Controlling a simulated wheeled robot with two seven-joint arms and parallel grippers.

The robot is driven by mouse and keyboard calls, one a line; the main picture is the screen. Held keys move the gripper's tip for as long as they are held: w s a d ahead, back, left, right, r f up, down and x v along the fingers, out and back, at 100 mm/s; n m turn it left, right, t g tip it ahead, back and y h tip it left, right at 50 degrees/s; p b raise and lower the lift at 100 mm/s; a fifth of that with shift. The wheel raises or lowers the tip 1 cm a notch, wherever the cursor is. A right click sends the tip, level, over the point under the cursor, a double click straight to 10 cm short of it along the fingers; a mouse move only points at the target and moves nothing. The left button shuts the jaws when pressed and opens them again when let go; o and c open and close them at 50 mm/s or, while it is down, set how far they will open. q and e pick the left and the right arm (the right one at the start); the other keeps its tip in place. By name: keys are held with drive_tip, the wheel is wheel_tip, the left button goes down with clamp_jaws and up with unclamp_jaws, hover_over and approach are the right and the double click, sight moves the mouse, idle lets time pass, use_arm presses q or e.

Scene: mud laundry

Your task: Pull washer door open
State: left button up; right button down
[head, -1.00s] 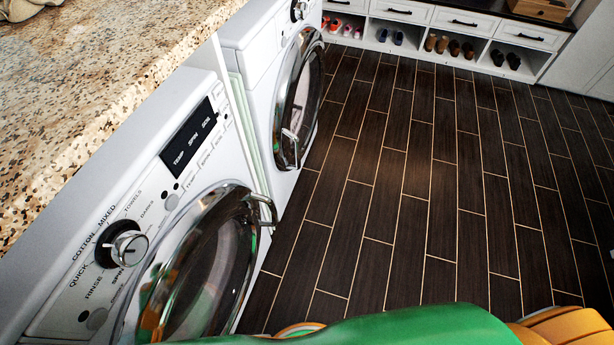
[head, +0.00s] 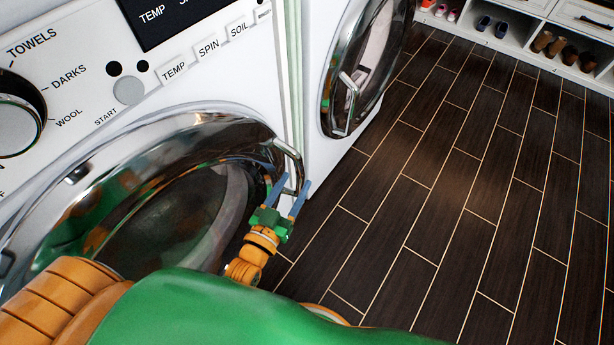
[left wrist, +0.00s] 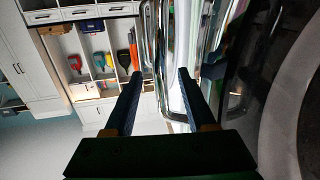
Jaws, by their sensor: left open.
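The near front-loading washer has a round dark-glass door (head: 165,215) with a chrome rim, and it looks shut. Its chrome handle (head: 294,160) stands out at the rim's right side. My left gripper (head: 289,185) is open at the handle, its blue fingers pointing up toward it, one on each side of its lower part in the head view. In the left wrist view the open fingers (left wrist: 160,75) reach toward upright chrome bars between and beyond them. I cannot tell whether they touch the handle. My right gripper is not in view.
A second machine (head: 345,80) with a similar chrome-rimmed door and handle stands just beyond. Dark plank floor (head: 430,220) to the right is clear. A white shoe cubby (head: 520,35) stands at the back right. White cabinets (left wrist: 30,50) show in the left wrist view.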

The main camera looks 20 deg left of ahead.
use_arm(q)
drive_tip(key=w+d+b, duration=0.1)
drive_tip(key=w, duration=0.6)
drive_tip(key=shift+r, duration=0.3)
clamp_jaws()
idle(0.9)
